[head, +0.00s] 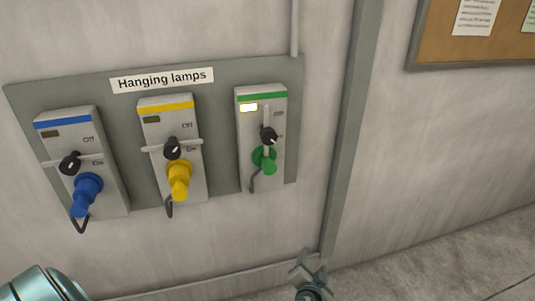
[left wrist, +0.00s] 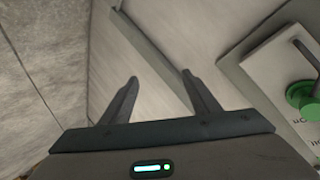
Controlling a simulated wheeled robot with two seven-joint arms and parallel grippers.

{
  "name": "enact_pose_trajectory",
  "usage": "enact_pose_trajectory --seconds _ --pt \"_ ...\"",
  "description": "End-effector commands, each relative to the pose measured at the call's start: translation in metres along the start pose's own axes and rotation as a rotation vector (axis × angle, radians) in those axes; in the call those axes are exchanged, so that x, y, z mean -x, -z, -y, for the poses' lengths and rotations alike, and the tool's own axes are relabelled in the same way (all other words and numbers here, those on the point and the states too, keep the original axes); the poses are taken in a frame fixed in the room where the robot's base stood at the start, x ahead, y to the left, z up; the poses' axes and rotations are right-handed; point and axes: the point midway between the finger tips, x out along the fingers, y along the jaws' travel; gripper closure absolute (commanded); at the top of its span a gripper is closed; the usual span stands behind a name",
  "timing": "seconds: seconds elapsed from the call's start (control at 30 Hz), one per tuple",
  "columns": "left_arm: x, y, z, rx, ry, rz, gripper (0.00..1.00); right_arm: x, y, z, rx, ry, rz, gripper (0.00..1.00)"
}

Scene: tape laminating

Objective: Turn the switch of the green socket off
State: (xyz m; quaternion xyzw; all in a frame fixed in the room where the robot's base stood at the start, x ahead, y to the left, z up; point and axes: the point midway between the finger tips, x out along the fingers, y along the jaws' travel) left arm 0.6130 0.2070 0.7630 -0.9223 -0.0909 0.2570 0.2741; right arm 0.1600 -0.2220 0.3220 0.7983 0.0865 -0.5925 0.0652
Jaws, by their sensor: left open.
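The green socket (head: 278,175) is the rightmost of three on a grey wall panel, with a green stripe on top and a lit indicator. Its switch (head: 268,136) is a black knob with a pale bar standing upright, unlike the level bars on the other two sockets. The green plug (head: 264,160) sits below the knob and also shows at the right edge of the left wrist view (left wrist: 302,98). My left gripper (head: 308,265) is open and empty, below and right of the green socket, clear of it. It also shows in the left wrist view (left wrist: 160,77). My right gripper is out of view.
The yellow socket (head: 187,116) and blue socket (head: 108,195) are to the left, with dark indicators and plugs in them. A label (head: 162,80) reads "Hanging lamps". A grey vertical post (head: 347,130) stands right of the panel. A cork board (head: 430,40) hangs at upper right.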

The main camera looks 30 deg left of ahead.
Motion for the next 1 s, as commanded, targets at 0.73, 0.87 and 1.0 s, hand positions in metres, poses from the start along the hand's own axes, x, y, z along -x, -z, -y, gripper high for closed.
enact_pose_trajectory --seconds 0.73,0.87,1.0 --pt "0.138 0.187 0.270 0.293 0.664 -0.090 0.44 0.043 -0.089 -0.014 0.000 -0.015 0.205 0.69" --pt "0.138 0.187 0.269 0.292 0.662 -0.090 0.44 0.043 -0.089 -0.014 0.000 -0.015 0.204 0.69" --pt "0.137 0.188 0.271 0.291 0.662 -0.090 0.44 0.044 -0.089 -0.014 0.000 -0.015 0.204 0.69"
